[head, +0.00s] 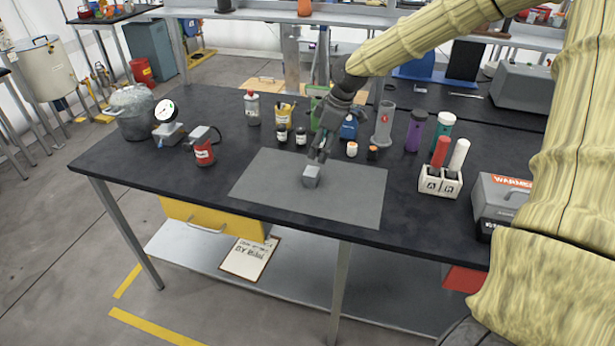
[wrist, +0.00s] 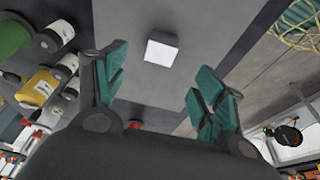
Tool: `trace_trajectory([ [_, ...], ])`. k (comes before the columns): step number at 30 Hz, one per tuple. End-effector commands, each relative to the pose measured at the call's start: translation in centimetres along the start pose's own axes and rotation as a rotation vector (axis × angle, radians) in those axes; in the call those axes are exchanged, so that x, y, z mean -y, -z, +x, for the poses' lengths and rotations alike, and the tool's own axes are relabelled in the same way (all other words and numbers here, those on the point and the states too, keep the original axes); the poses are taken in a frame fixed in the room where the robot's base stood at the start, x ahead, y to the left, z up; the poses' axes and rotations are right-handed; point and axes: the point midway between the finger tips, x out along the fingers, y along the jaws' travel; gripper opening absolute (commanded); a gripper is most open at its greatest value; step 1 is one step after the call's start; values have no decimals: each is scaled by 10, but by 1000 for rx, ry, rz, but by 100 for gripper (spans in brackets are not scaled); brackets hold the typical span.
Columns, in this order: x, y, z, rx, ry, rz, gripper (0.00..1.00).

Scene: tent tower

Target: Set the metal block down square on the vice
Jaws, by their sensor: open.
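The metal block (head: 312,176) is a small light grey cube resting on the grey mat (head: 270,190) on the black bench. In the wrist view the block (wrist: 162,48) shows its pale top, ahead of the gap between the fingers and apart from both. My gripper (head: 318,156) is open and empty, pointing down close above the block. Its teal finger pads stand wide apart in the wrist view (wrist: 158,72).
Bottles and jars, among them a white bottle (head: 252,108), stand behind the mat. A red can (head: 204,153) is left of it. A purple bottle (head: 415,132), a white tube rack (head: 440,184) and a grey box (head: 503,200) are to the right. Most of the mat is clear.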

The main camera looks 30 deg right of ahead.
Motion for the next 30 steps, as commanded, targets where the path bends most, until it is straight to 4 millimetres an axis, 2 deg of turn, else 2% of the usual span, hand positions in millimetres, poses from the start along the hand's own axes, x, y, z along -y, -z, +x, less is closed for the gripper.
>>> trace_trajectory([
  [9,0,-1,34,2,1,2,70],
  [20,2,2,49,2,3,0,70],
  [30,3,6,80,1,2,0,70],
])
